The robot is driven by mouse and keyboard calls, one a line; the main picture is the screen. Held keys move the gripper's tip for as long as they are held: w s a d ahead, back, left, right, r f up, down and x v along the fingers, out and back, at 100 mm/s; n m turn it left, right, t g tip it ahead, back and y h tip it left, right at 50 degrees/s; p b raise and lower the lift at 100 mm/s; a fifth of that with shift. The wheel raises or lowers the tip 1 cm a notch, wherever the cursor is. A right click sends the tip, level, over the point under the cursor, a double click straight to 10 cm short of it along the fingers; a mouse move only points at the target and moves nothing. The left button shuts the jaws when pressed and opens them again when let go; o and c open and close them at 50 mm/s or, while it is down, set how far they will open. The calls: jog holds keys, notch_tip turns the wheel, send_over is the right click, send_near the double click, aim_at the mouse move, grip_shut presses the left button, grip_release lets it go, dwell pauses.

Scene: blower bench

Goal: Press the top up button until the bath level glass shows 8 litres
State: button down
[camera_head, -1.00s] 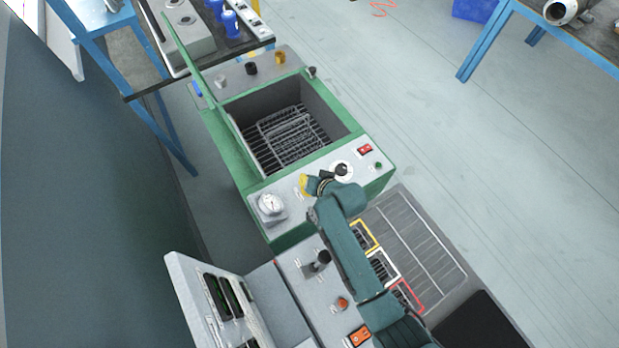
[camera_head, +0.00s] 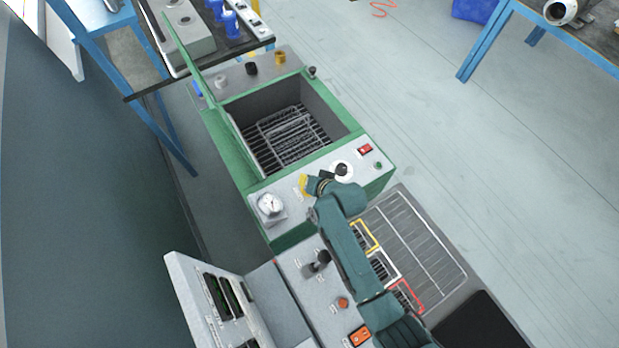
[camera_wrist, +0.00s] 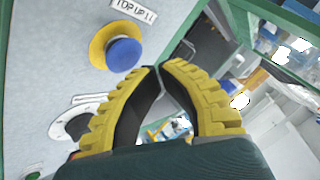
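In the wrist view the top up button (camera_wrist: 123,54) is a round blue cap on a yellow ring, set in a pale panel under a label reading TOP UP 1 L. My gripper (camera_wrist: 160,70) has yellow ribbed fingers with dark pads; their tips meet, with nothing seen between them. The tips appear just beside the button in the picture; I cannot tell whether they touch it. In the head view my gripper (camera_head: 318,184) is over the front panel of the green bath (camera_head: 230,150), and the blue cap is not visible. I cannot make out the level glass or its reading.
The panel also carries a round dial gauge (camera_head: 269,204), a black knob (camera_head: 342,170) and a red switch (camera_head: 365,149). The bath is open, with wire racks (camera_head: 290,135) inside. A control box (camera_head: 215,300) stands at lower left. Open floor lies to the right.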

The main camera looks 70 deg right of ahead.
jog(key=shift+f, duration=0.4)
jog(key=shift+f+b, duration=0.35)
jog(key=shift+f, duration=0.1)
dwell(0.6)
jog(key=shift+r+p, duration=0.85)
jog(key=shift+p, duration=0.05)
notch_tip(320, 180, up, 5)
jog(key=p, duration=0.5)
jog(key=shift+r, duration=0.1)
jog(key=c, duration=1.8)
grip_release()
grip_shut()
